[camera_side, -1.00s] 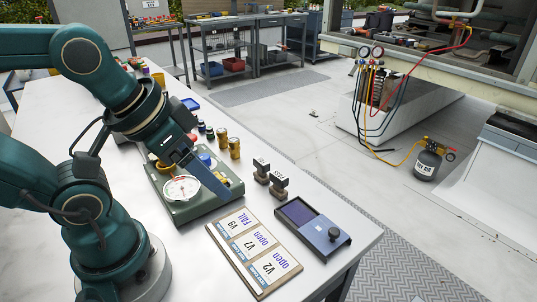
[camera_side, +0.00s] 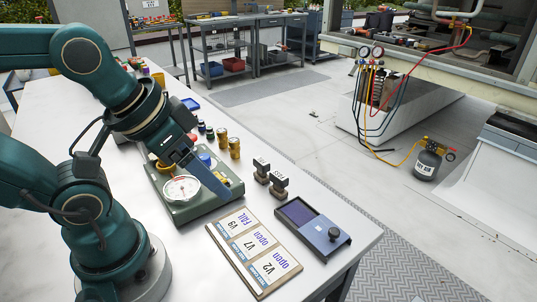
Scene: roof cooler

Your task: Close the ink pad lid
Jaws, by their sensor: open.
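The ink pad (camera_side: 297,212) lies on the bench near its right edge, a flat blue-grey case with a dark purple pad surface showing. Its lid (camera_side: 322,246) appears to be the blue-grey part at the near right end, with a round black knob (camera_side: 333,233) on it. The purple surface is uncovered. My gripper (camera_side: 222,192) is above the green instrument tray, to the left of the ink pad and apart from it. It is open, with nothing seen in it. One long blue-grey finger shows clearly; the other is largely hidden.
Two stamps (camera_side: 278,187) stand just behind the ink pad. A clipboard with three cards (camera_side: 253,251) lies left of it. The green tray (camera_side: 193,212) holds a round gauge (camera_side: 181,189). Brass cylinders (camera_side: 234,148) stand behind the tray. The bench edge runs close along the right.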

